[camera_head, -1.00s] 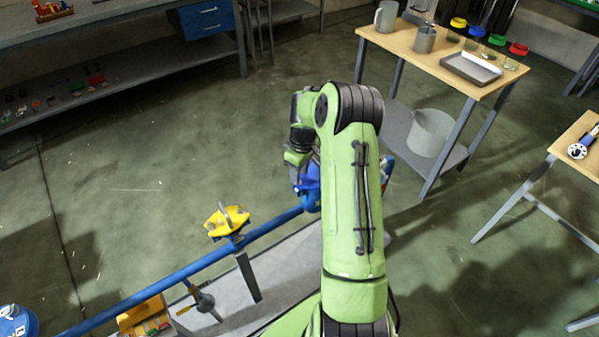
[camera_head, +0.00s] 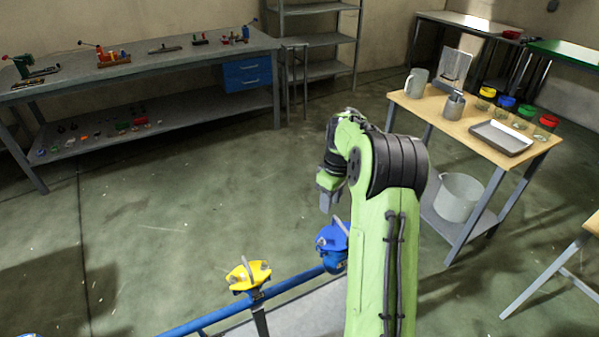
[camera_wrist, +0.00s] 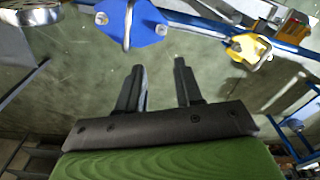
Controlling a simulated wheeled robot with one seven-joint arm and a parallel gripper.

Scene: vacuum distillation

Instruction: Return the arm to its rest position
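My green arm (camera_head: 385,255) stands up at the right of centre in the head view, folded at its black elbow joint. My gripper (camera_head: 325,207) hangs down to the left of the elbow, small and partly hidden there. In the wrist view my gripper (camera_wrist: 159,77) has its two dark fingers apart, with only floor showing between them. A blue clamp-like piece (camera_head: 333,240) is just below my gripper in the head view. It also shows beyond the fingertips in the wrist view (camera_wrist: 150,30).
A yellow clamp-like piece (camera_head: 248,275) sits on a blue rail (camera_head: 215,315) at lower centre. A wooden-topped table (camera_head: 412,102) with a jug, tray and coloured-lid jars stands right. A grey workbench (camera_head: 190,62) is back left. Floor at left is open.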

